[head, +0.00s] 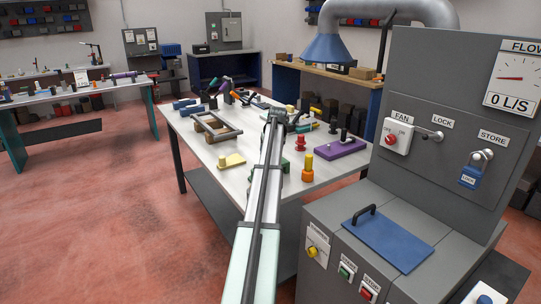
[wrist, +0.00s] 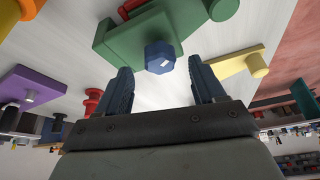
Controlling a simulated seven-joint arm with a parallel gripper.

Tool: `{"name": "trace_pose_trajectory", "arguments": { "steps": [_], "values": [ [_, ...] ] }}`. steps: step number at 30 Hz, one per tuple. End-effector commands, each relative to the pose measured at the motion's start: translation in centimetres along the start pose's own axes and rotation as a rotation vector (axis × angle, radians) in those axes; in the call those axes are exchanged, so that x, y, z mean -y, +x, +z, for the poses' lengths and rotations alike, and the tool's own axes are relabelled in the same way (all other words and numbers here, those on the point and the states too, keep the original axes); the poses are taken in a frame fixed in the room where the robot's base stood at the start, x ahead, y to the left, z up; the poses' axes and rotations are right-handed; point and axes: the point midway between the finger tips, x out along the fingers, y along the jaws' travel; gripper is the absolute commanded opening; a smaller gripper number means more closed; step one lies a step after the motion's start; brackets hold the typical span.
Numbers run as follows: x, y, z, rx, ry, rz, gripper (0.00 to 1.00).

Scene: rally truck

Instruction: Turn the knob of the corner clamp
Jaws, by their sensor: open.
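A green clamp body (wrist: 125,40) with a blue faceted knob (wrist: 160,57) shows in the wrist view; it appears to be the corner clamp. The knob lies between the tips of my gripper (wrist: 159,68), with a visible gap on each side. My gripper is open and empty, its two dark blue fingers spread apart. I cannot tell the height between the fingertips and the knob. In the head view my arm reaches over the white table, and a green part (head: 285,166), likely the same clamp, shows partly behind it. The knob is hidden there.
A yellow plate with a post (head: 231,160) lies left of my arm. A red spool (head: 300,144), an orange-yellow cylinder (head: 307,170) and a purple block (head: 341,149) stand to the right. A grey control cabinet (head: 440,130) stands at right.

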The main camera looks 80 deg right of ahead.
Motion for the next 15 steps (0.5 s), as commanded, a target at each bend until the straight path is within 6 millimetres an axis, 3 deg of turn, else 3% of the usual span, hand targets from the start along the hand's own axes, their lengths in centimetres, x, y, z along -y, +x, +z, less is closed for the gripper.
{"name": "trace_pose_trajectory", "arguments": {
  "steps": [9,15],
  "values": [
    [0.0,-6.3,0.0,-0.002,0.000,0.001,0.69],
    [0.0,-9.5,0.0,0.000,0.000,0.000,0.69]
  ]
}}
